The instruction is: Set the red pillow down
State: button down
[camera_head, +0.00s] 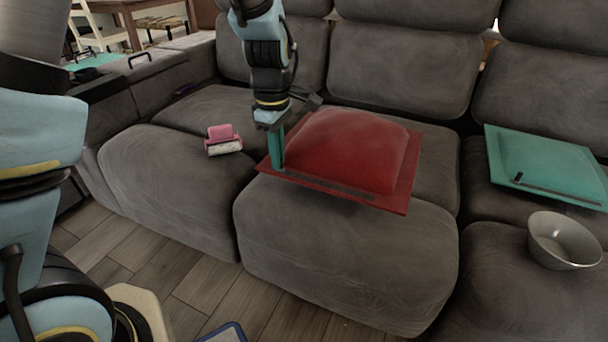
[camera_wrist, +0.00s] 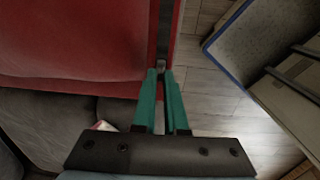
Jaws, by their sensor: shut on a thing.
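The red pillow (camera_head: 350,150) lies flat over the middle seat of the grey sofa (camera_head: 350,250), its front edge at the seat's upper front part. I cannot tell whether its whole underside touches the cushion. My gripper (camera_head: 277,165) points down at the pillow's left front edge and is shut on its flat border. In the wrist view the two teal fingers (camera_wrist: 161,72) meet at the border of the red pillow (camera_wrist: 80,45). The pillow's far left edge is partly hidden behind my arm.
A pink and white object (camera_head: 223,140) lies on the left seat. A teal pillow (camera_head: 545,165) and a metal bowl (camera_head: 564,241) are on the right seats. A blue-rimmed item (camera_wrist: 225,27) is on the wooden floor (camera_head: 180,270).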

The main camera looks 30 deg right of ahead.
notch_tip(320, 180, down, 6)
jog(key=shift+f+b, duration=0.2)
jog(key=shift+b, duration=0.5)
jog(key=c, duration=1)
grip_release()
jog(key=shift+o, duration=0.2)
jog(key=shift+r, duration=0.1)
notch_tip(320, 180, up, 12)
jog(key=p, duration=0.3)
jog(key=shift+a, duration=0.15)
jog(key=w+a+m, duration=0.2)
jog(key=w+a, duration=0.1)
jog(key=a, duration=0.6)
jog(key=w+a+m, duration=0.2)
jog(key=w+a, duration=0.1)
jog(key=a, duration=0.7)
jog(key=s+a+m+t, duration=0.1)
jog(key=s+a+m, duration=0.2)
jog(key=a, duration=1)
jog(key=shift+s+a+r+m+t, duration=0.2)
jog(key=shift+a+r+m+t, duration=0.1)
jog(key=shift+a+m, duration=0.1)
